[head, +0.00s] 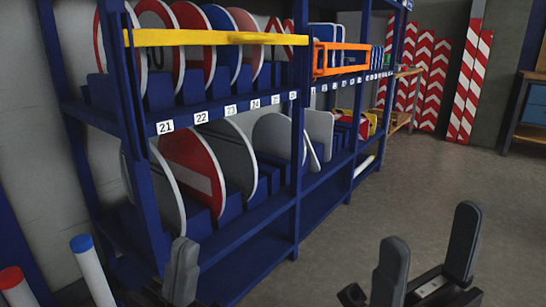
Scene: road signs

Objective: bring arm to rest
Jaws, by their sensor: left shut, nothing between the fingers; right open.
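My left gripper (182,262) shows at the bottom, left of centre, in front of the lower part of the blue shelf rack (297,175). Its dark grey fingers are together with nothing between them, and its lower part is cut off by the frame edge. My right gripper (429,240) is at the bottom right, over the bare floor. Its two dark fingers stand upright and well apart, with nothing between them. It is clear of the rack.
Round road signs (194,172) stand in the rack's numbered slots. A yellow bar (200,38) and an orange frame (341,60) cross its upper part. Posts with blue (92,268) and red (15,286) caps stand at lower left. The grey floor (440,175) at right is free.

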